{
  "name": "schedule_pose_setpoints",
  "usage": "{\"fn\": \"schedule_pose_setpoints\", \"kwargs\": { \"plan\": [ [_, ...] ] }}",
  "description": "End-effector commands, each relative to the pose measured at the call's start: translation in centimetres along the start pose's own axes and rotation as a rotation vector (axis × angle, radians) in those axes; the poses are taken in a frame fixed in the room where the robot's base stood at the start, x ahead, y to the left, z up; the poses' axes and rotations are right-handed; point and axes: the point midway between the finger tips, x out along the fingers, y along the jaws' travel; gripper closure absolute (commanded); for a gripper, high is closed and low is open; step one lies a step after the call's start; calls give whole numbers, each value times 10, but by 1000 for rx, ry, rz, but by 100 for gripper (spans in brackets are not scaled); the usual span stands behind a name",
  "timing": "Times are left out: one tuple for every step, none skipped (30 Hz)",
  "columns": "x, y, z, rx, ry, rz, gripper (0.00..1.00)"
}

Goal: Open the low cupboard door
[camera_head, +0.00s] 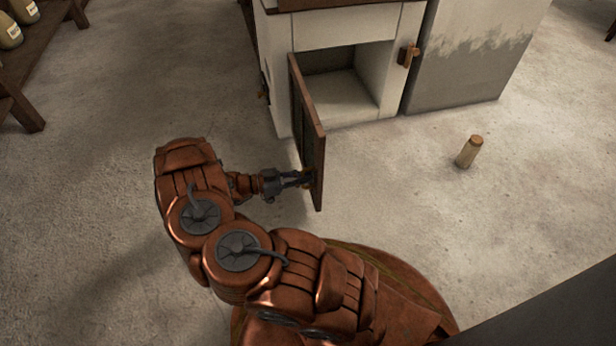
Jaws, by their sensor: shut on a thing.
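The low cupboard (347,28) is a pale unit with a brown top at the top middle of the head view. Its wooden door (307,125) is swung well out toward me, hinged on the left of the opening. The inside (340,95) of the cupboard is in view and looks empty. My gripper (306,179) is at the door's free edge, near its lower end, and is shut on it there. The handle and the exact contact are too small and partly hidden to make out.
A grey block (470,50) adjoins the cupboard's right side. A wooden shelf (30,65) with bottles stands at the upper left. The floor left of the door is clear.

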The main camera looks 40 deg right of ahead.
Motion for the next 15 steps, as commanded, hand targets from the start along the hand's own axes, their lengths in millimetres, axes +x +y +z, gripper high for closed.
{"fn": "schedule_pose_setpoints", "kwargs": {
  "plan": [
    [0, 2, 1, -3, 0, 6, 100],
    [0, 2, 1, -3, 0, 7, 100],
    [0, 2, 1, -4, 0, 8, 100],
    [0, 2, 1, -4, 0, 8, 100],
    [-1, 2, 1, -4, 0, 8, 100],
    [-1, 2, 1, -4, 0, 8, 100],
    [-1, 2, 1, -4, 0, 8, 100],
    [-1, 3, 1, -4, 0, 9, 100],
    [-1, 3, 0, -4, 0, 9, 100],
    [-1, 3, 0, -5, 0, 9, 100],
    [-1, 3, 0, -5, 0, 9, 100],
    [-1, 3, 0, -5, 0, 9, 100],
    [-1, 3, 0, -5, 1, 9, 100],
    [-1, 3, 0, -5, 1, 9, 100],
    [-1, 3, 0, -5, 1, 9, 85]
  ]
}}
